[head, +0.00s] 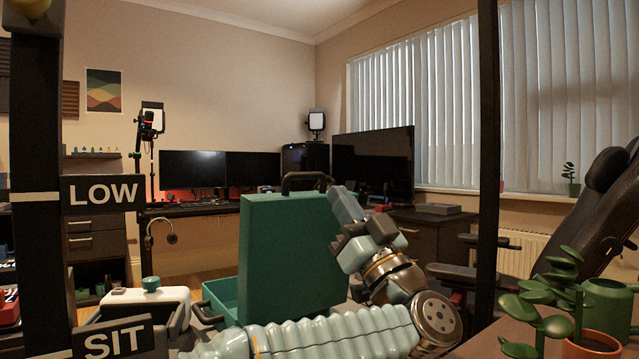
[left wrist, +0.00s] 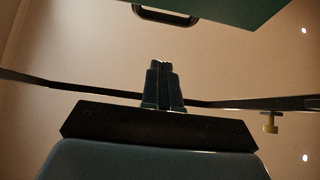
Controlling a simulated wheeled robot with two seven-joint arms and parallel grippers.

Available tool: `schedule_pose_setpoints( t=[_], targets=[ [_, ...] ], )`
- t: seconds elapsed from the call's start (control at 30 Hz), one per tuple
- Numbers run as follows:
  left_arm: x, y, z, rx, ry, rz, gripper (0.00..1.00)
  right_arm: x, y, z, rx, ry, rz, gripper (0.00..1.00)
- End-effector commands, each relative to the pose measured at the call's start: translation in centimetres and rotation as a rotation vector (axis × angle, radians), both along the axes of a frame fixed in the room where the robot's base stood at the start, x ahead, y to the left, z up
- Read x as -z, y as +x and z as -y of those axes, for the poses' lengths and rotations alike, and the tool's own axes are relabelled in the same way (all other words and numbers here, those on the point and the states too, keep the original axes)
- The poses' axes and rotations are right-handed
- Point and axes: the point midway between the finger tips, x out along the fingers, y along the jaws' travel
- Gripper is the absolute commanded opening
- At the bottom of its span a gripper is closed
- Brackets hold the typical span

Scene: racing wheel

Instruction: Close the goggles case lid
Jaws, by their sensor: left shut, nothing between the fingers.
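The green goggles case stands open in the head view. Its lid (head: 290,255) is raised nearly upright, with a dark handle (head: 305,180) on its top edge. Part of its lower tray (head: 222,297) shows at the lid's left; the rest is hidden. My left gripper (head: 338,196) is at the right edge of the lid, pointing up; I cannot tell from this view whether it touches. In the left wrist view its fingers (left wrist: 161,68) are shut and empty, with the lid (left wrist: 230,8) and handle (left wrist: 165,16) above them, apart in the picture. My right gripper is not in view.
A white box with a green knob (head: 151,285) stands left of the case. Dark posts rise at left and right (head: 487,160). Potted plants (head: 595,343) and a green watering can (head: 608,305) stand at the lower right. Monitors (head: 192,169) stand on a desk behind.

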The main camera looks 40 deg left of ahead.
Motion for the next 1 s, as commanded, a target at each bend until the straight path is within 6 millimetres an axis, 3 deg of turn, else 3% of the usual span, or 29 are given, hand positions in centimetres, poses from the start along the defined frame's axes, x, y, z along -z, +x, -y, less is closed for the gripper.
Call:
schedule_pose_setpoints(
  t=[0.17, 0.4, 1.0],
  targets=[
    [-2.7, 0.7, -2.7, -0.003, 0.0, 0.001, 0.0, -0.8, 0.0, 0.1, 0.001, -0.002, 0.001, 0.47],
    [-2.2, 1.6, -5.7, -0.001, 0.0, -0.001, 0.0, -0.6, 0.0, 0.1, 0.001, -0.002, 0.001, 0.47],
    [-2.4, 1.8, -6.5, 0.001, -0.011, -0.003, 0.0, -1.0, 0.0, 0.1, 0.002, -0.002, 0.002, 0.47]
  ],
)
